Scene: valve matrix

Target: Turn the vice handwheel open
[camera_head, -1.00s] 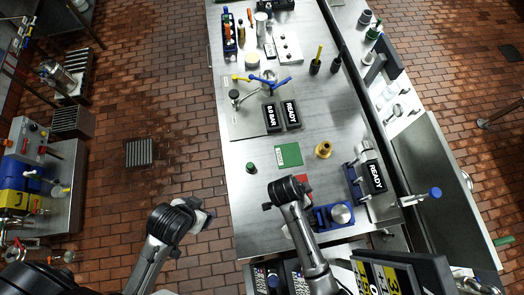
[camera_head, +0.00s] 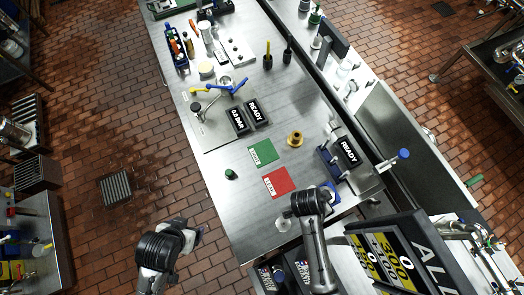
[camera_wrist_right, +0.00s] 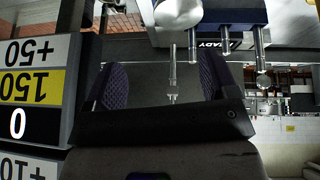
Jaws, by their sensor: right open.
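A blue vice-like fixture (camera_head: 333,187) sits near the table's front right edge in the head view, partly hidden behind my right gripper (camera_head: 318,192). I cannot clearly make out its handwheel. In the right wrist view, the fingers of my right gripper (camera_wrist_right: 165,80) are apart, with nothing gripped. A blue block (camera_wrist_right: 234,10), a silver cylinder (camera_wrist_right: 178,12) and silver rods (camera_wrist_right: 262,70) show beyond the fingers. My left gripper (camera_head: 192,236) is off the table's left side; its finger opening is not clear.
A READY display unit (camera_head: 348,152) with blue posts stands beside the fixture, and a blue-knobbed rod (camera_head: 403,154) sticks out to its right. Red (camera_head: 279,182) and green (camera_head: 262,153) cards and a brass fitting (camera_head: 295,138) lie nearby. A yellow-black panel (camera_head: 385,255) stands at front right.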

